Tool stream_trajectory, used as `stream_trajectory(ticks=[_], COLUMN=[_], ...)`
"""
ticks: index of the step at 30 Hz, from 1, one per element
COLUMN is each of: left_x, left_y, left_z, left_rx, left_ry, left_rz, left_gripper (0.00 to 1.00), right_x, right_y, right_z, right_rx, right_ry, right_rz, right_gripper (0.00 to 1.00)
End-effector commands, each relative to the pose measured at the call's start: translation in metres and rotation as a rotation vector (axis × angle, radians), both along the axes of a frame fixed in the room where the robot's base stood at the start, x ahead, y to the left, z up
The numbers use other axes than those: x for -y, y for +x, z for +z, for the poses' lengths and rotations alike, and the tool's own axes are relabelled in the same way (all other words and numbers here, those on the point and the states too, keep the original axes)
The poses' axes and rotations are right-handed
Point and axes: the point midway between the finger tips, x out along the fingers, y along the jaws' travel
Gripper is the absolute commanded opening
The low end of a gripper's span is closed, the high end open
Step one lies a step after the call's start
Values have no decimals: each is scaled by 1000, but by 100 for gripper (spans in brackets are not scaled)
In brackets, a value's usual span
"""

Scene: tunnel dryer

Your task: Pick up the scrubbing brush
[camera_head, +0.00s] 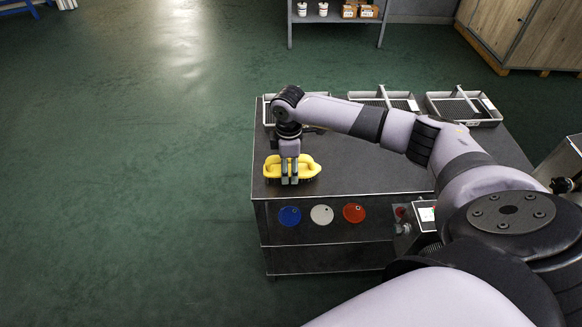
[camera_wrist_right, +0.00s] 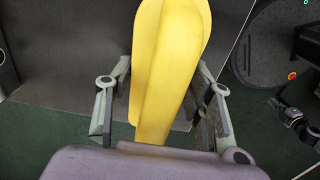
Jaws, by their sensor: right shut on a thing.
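The scrubbing brush (camera_head: 305,167) has a yellow body with dark bristles beneath it. It is at the front left corner of the dark table top (camera_head: 350,165). My right gripper (camera_head: 290,181) comes down over the brush, with its fingers shut on it. In the right wrist view the yellow brush (camera_wrist_right: 168,65) fills the middle, between the two fingers of the right gripper (camera_wrist_right: 165,95). I cannot tell whether the bristles touch the table. My left gripper is not in view.
Metal trays (camera_head: 465,108) stand along the table's back edge. Blue (camera_head: 290,216), white (camera_head: 322,214) and red (camera_head: 354,213) discs show on the table's front. A shelf (camera_head: 337,18) and a wooden cabinet (camera_head: 525,35) stand behind.

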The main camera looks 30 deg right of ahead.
Motion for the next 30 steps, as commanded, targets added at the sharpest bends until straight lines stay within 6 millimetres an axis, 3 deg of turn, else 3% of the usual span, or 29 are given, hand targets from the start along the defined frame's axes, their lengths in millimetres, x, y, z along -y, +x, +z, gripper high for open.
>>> stream_trajectory(ticks=[4,11,17,23,30], left_x=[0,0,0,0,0], left_y=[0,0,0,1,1], left_z=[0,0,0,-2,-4], left_rx=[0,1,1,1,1], left_ry=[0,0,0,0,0], left_rz=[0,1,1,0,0], left_gripper=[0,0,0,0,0], right_x=[0,0,0,0,0], right_y=[0,0,1,2,2], right_z=[0,1,15,54,125], right_rx=[1,1,3,6,8], right_ry=[-1,-1,2,1,1], right_rz=[0,0,-1,0,0], right_gripper=[17,17,17,17,17])
